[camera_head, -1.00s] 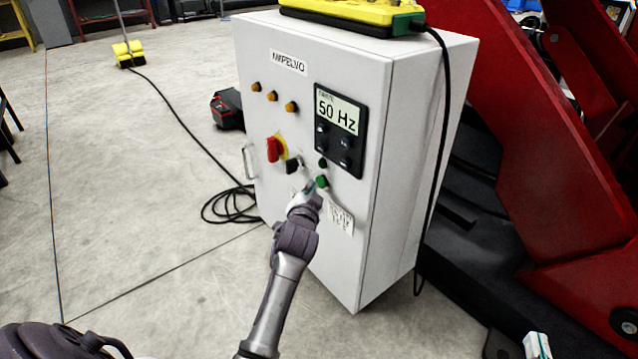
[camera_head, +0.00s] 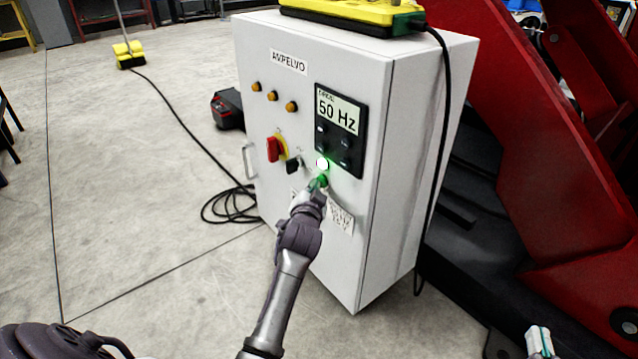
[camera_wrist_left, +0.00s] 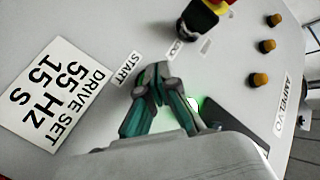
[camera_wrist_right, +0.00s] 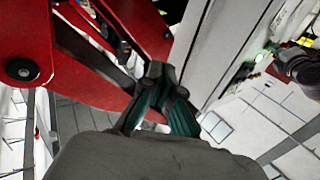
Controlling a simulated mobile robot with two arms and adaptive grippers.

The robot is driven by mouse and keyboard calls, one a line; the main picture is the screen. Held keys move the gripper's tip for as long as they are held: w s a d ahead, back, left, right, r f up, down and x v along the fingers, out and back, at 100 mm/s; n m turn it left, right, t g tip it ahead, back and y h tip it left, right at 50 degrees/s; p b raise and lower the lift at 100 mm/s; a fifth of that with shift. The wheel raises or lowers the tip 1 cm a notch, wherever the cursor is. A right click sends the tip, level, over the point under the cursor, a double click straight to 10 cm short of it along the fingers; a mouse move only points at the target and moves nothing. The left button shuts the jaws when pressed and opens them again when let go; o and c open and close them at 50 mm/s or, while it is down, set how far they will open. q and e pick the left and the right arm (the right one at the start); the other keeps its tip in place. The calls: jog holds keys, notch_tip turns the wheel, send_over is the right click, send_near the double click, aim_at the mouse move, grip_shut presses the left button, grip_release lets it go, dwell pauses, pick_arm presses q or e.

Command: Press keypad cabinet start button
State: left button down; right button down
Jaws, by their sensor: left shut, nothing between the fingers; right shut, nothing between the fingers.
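The white keypad cabinet (camera_head: 300,220) stands in the middle of the head view. Its dark keypad panel (camera_head: 341,130) has a display reading "50 Hz". A lamp (camera_head: 322,163) below the keypad's left edge glows bright white-green, and it also shows in the left wrist view (camera_wrist_left: 193,103). My left gripper (camera_head: 321,186) is shut and empty, its tips at the green start button, which they mostly cover. In the left wrist view the tips (camera_wrist_left: 157,72) are beside the "START" label (camera_wrist_left: 127,68). My right gripper (camera_head: 539,342) is shut and empty at the bottom right.
A label reading "DRIVE SET 55 Hz 15 s" (camera_wrist_left: 58,92) is on the cabinet door. A red-and-yellow rotary switch (camera_head: 275,149), a black selector (camera_head: 293,165) and orange lamps (camera_head: 272,96) are near the button. A red machine frame (camera_head: 540,130) stands at the right.

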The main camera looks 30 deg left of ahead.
pick_arm(q)
jog(key=shift+s+a+p, duration=0.3)
jog(key=shift+s+p, duration=0.45)
jog(key=shift+s, duration=0.05)
pick_arm(e)
notch_tip(320, 180, down, 6)
jog(key=s+d+g+h, duration=0.1)
jog(key=s+g, duration=0.1)
jog(key=g, duration=0.2)
jog(key=shift+d, duration=0.25)
jog(key=shift+f, duration=0.1)
pick_arm(q)
jog(key=shift+s, duration=0.1)
